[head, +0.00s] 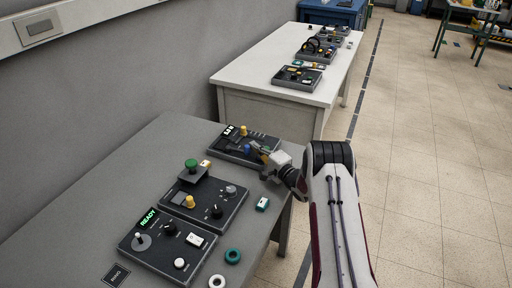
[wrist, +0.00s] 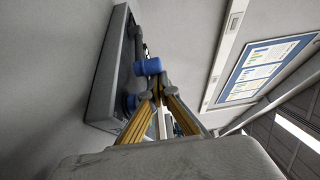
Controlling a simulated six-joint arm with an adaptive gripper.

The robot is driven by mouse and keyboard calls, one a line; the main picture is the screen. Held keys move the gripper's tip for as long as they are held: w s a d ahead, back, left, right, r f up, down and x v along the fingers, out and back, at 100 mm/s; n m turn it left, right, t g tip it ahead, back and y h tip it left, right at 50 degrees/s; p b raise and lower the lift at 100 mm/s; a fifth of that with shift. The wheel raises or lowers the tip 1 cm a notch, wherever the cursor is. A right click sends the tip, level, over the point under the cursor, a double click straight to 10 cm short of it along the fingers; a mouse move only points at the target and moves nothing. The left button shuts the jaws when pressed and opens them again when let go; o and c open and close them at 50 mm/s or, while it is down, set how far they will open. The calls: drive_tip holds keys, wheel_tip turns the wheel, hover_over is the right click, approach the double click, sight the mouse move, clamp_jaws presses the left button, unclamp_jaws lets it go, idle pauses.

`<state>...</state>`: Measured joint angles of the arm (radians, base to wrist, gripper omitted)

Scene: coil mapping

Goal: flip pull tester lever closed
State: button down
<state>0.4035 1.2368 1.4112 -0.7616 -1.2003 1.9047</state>
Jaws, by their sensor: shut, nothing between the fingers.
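The likely pull tester is a dark panel (head: 240,147) at the far end of the grey table, with a yellow knob and blue parts on top. In the wrist view its grey slab (wrist: 105,75) stands at the left. A blue cylindrical grip (wrist: 148,66) on a dark arm, seemingly the lever, sticks out from it. A second blue part (wrist: 131,102) sits closer to the slab. My gripper (head: 262,154) is over the panel's right side, shut and empty. Its yellow fingers (wrist: 155,93) end right by the blue grip; I cannot tell whether they touch. The lever's exact angle is unclear.
A small green-and-white block (head: 262,204) and a teal ring (head: 232,256) lie near the right edge. A white table (head: 250,80) stands beyond.

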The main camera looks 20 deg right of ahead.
sight(247, 149)
drive_tip(key=shift+s+a, duration=1.3)
drive_tip(key=shift+s, duration=0.1)
drive_tip(key=shift+s+a+f, duration=0.1)
drive_tip(key=shift+s+a, duration=0.25)
drive_tip(key=shift+a, duration=0.35)
drive_tip(key=shift+w+d, duration=0.2)
drive_tip(key=shift+d, duration=1.1)
drive_tip(key=shift+w+d, duration=0.2)
drive_tip(key=shift+d, duration=1.1)
drive_tip(key=shift+s+a, duration=0.2)
drive_tip(key=shift+s, duration=1.45)
drive_tip(key=shift+s+a, duration=0.25)
drive_tip(key=shift+s, duration=1.35)
drive_tip(key=shift+s+a, duration=0.2)
drive_tip(key=shift+s, duration=1.45)
drive_tip(key=shift+r, duration=0.2)
